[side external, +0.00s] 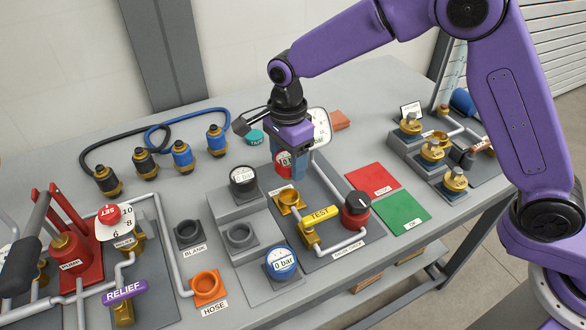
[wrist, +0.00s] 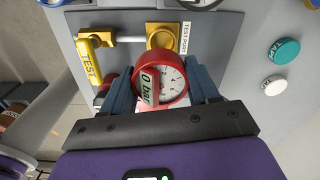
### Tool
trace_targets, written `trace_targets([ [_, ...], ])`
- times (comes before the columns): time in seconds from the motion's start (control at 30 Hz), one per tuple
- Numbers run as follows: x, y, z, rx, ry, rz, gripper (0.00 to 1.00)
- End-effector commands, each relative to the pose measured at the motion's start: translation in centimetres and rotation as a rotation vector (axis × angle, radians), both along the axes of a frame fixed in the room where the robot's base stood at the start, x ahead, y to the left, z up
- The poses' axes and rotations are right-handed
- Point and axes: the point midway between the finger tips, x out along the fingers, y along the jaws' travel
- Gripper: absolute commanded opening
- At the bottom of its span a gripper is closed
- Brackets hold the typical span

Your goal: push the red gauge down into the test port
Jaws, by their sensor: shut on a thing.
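The red gauge (side external: 283,160) has a red rim and a white dial reading 0 bar. My gripper (side external: 289,168) is shut on it, with a blue finger on each side. In the wrist view the gauge (wrist: 174,86) sits between the two fingers, its dial facing the camera. The brass test port (side external: 288,198) is on the grey plate, below the gauge in the side view. In the wrist view the test port (wrist: 160,38) shows just beyond the gauge's rim, beside its label. The gauge's lower end is hidden, and I see no contact with the port.
A yellow TEST lever (side external: 319,215) and a red-and-black valve (side external: 356,208) stand near the port. A black gauge (side external: 243,178) and a blue gauge (side external: 281,262) sit on grey blocks. Red (side external: 373,180) and green (side external: 402,212) pads lie flat to the right.

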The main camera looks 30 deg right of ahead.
Motion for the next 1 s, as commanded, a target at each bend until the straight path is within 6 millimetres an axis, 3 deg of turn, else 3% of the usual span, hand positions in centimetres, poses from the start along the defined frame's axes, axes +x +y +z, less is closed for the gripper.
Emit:
trace_targets([
  [0.77,0.4,-0.2,-5.7,0.0,0.001,0.001,0.23],
  [1.0,0.4,-0.2,-5.7,0.0,-0.001,0.001,0.23],
])
